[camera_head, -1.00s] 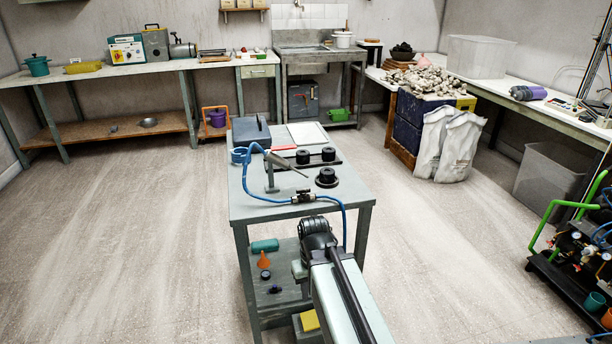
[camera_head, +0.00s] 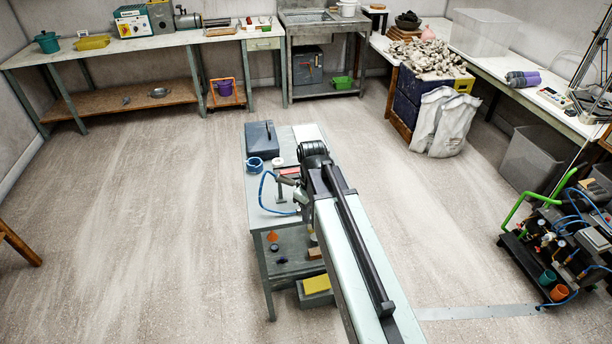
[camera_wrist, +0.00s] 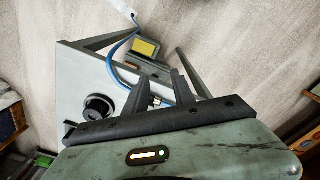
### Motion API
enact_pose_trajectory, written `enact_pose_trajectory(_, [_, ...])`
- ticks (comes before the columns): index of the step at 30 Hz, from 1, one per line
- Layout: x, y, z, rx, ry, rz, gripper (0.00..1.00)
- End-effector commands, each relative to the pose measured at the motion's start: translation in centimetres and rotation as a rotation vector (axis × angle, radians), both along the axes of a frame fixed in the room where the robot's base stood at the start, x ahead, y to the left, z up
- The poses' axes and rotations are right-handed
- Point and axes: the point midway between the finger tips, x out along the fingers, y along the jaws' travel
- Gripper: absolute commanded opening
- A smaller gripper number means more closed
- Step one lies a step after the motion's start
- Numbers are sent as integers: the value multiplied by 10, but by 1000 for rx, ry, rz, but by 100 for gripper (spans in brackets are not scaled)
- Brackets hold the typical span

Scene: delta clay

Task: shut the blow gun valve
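The blue air hose (camera_head: 262,188) of the blow gun curves over the grey-green bench (camera_head: 256,215) in the head view. The valve is hidden behind my arm in that view. In the wrist view, my gripper (camera_wrist: 160,80) has its two dark fingers apart. A small metal fitting (camera_wrist: 155,100), apparently part of the valve, shows between them near their bases. The blue hose (camera_wrist: 113,68) runs beside the left finger. I cannot tell whether a finger touches the valve or where its handle points.
A black round fixture (camera_wrist: 98,106) stands left of the fingers. A grey-blue case (camera_head: 261,136) and a blue ring-shaped holder (camera_head: 256,163) are on the bench. The floor to the left is clear.

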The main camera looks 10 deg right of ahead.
Motion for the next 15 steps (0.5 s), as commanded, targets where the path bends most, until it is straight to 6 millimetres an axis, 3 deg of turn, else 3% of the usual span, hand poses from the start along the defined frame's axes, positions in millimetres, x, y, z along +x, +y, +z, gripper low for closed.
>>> enact_pose_trajectory(1, [10, 0, 36, -2, 0, 65, 31])
enact_pose_trajectory(3, [29, 0, 51, -7, 6, 242, 31])
enact_pose_trajectory(9, [64, 0, 55, -15, 23, 701, 31])
enact_pose_trajectory(15, [76, 0, 58, -15, 30, 907, 31])
